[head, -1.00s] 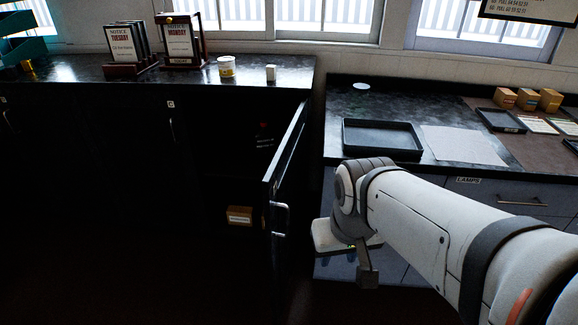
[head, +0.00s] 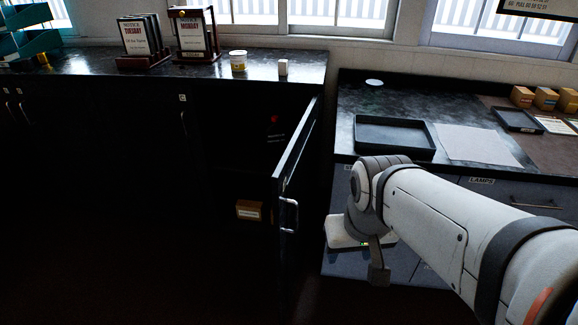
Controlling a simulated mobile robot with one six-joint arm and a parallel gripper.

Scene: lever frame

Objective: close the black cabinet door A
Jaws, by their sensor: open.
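The black cabinet (head: 90,180) fills the left side. One door (head: 297,150) at its right end stands wide open, seen nearly edge-on, with a silver bar handle (head: 289,215) on its right face. I cannot read a letter A on it. Inside the opening are a small brown box (head: 249,209) and a dim object with a red spot (head: 275,119). My gripper (head: 376,262) hangs low at the end of my arm, to the right of the open door and apart from it. It is open and empty; one dark finger shows clearly, the rest is partly hidden.
The right counter (head: 350,105) holds a black tray (head: 392,136) and a pale sheet (head: 475,145), with grey drawers (head: 530,197) below. Notice stands (head: 193,35), a can (head: 238,61) and a small white block (head: 283,68) sit on the cabinet top. Dark floor lies before the opening.

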